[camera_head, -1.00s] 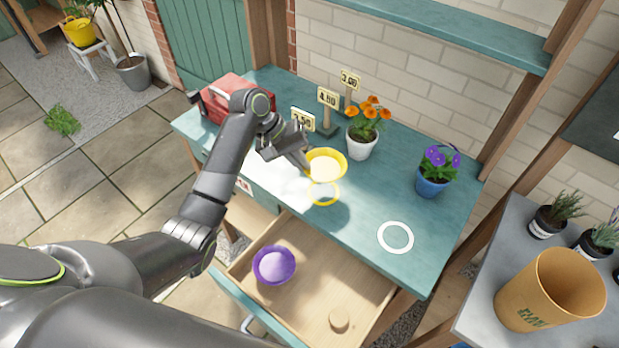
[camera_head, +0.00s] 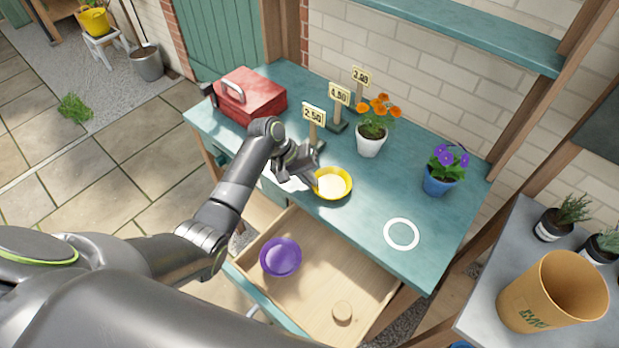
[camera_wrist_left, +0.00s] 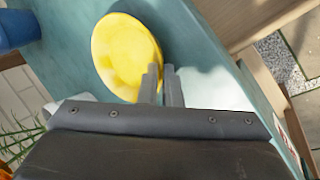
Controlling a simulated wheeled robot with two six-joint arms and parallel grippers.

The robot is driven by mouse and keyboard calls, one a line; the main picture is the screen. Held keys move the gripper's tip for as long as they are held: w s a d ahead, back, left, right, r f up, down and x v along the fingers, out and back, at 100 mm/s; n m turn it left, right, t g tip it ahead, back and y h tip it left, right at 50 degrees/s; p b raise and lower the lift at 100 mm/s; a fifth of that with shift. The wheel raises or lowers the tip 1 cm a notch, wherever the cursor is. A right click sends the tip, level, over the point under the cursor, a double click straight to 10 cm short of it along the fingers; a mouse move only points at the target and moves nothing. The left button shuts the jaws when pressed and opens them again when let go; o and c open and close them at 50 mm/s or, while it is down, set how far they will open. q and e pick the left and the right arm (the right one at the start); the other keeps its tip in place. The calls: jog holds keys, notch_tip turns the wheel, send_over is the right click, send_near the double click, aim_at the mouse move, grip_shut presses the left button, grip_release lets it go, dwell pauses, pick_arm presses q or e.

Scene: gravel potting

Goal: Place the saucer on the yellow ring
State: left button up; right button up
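The yellow saucer (camera_head: 333,184) is upright and level over the teal bench top, near the bench's front edge. In the left wrist view the saucer (camera_wrist_left: 122,52) shows its yellow inside. My left gripper (camera_head: 312,180) is at the saucer's left rim. In the wrist view its two fingers (camera_wrist_left: 161,85) stand one on each side of the rim, shut on it. The yellow ring is hidden, with the saucer covering its place on the bench. I cannot tell whether the saucer touches the bench top. My right gripper is not in view.
A white ring (camera_head: 401,234) lies bare at the bench's right. A white pot of orange flowers (camera_head: 371,140), a blue pot (camera_head: 438,182), price signs and a red toolbox (camera_head: 252,97) stand behind. The open drawer below holds a purple saucer (camera_head: 281,257).

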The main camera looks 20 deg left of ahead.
pick_arm(q)
jog(key=shift+o, duration=0.6)
jog(key=shift+r, duration=0.1)
jog(key=shift+a+r, duration=0.1)
jog(key=shift+r, duration=0.05)
jog(key=b+v, duration=0.1)
jog(key=v, duration=1)
jog(key=shift+a+r+b, duration=0.2)
jog(key=shift+r+b, duration=0.15)
jog(key=shift+b, duration=0.05)
